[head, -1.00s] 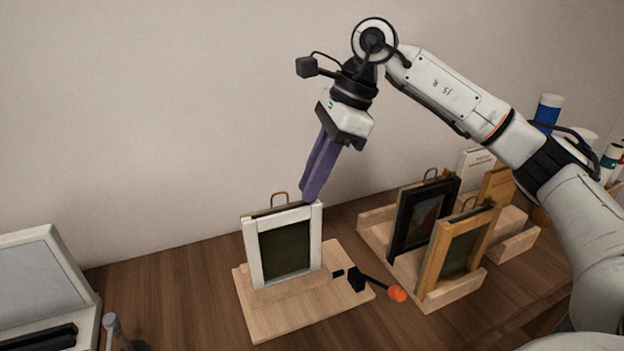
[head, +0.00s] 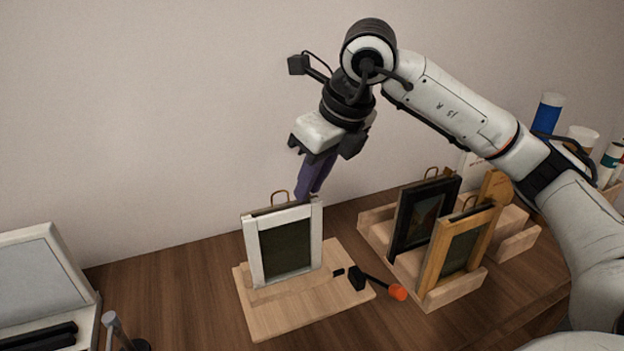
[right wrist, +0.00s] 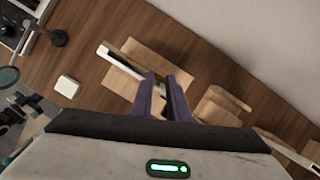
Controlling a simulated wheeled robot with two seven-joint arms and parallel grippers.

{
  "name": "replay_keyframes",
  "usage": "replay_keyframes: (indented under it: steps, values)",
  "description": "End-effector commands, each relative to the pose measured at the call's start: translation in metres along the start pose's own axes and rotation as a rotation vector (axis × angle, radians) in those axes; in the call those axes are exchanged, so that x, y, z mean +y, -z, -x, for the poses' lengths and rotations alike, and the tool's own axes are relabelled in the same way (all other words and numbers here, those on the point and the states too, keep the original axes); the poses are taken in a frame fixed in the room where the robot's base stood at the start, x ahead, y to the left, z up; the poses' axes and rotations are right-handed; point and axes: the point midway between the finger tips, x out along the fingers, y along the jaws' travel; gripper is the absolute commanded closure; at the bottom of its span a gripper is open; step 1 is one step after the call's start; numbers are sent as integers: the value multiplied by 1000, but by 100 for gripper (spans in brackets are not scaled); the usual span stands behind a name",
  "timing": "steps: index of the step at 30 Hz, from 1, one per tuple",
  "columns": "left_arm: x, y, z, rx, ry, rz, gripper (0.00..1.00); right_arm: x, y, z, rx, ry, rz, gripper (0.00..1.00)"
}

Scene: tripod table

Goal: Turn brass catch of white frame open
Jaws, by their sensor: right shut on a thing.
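The white frame (head: 254,250) stands upright on a pale wooden base, its dark panel facing me. A thin brass loop (head: 280,193) rises from its top edge. My right gripper (head: 306,196) reaches down from above, its purple fingers at the back of the frame's top right corner. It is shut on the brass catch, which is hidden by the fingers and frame. In the right wrist view, the fingertips (right wrist: 160,78) are at one end of the white frame (right wrist: 117,57). My left gripper is not in view.
A black frame (head: 401,237) and an ochre frame (head: 431,270) stand in a wooden rack to the right. A light-grey case (head: 77,284) is at the left. The wall is close behind.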

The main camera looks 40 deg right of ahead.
Motion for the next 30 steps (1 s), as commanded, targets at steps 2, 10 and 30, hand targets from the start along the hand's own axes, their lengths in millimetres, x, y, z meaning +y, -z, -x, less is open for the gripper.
replay_keyframes:
  steps: [2, 10, 30]
  values:
    - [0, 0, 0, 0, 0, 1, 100, 2, -1, 0, -1, 25, -62, 100]
    - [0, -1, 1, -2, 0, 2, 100, 4, -1, 0, -2, 104, -252, 100]
    - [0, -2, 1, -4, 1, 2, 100, 5, -1, 0, 1, 169, -408, 100]
